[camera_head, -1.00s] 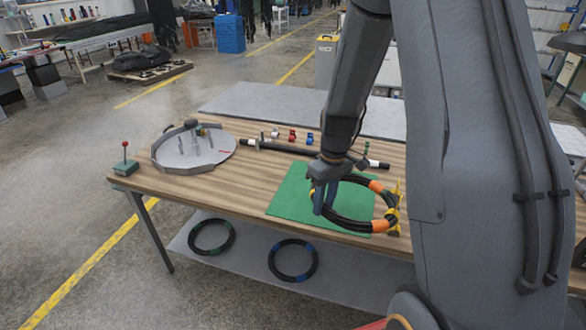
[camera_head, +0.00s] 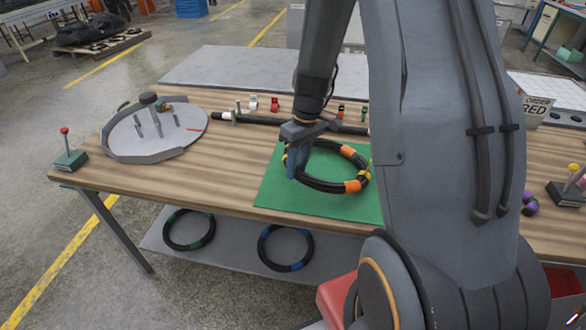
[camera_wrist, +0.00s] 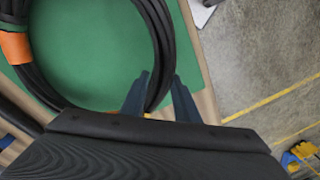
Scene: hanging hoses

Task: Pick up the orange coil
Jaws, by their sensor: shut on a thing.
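The orange coil (camera_head: 352,186) is a ring of black hose with orange bands and small yellow patches. It shows over the green mat (camera_head: 275,195) on the wooden table; I cannot tell whether it touches the mat. My gripper (camera_head: 293,174) points down at the coil's left side and is shut on the hose there. In the wrist view, the hose bundle (camera_wrist: 160,45) runs between the two fingers (camera_wrist: 160,95), and an orange band (camera_wrist: 14,46) shows at the left. My arm hides part of the mat's right side.
A round grey tray (camera_head: 125,135) with upright pegs stands at the table's left. A black bar (camera_head: 262,121) lies behind the mat. Coils with green (camera_head: 172,236) and blue (camera_head: 268,254) bands lie on the lower shelf. A red-knobbed lever (camera_head: 69,156) stands at the left corner.

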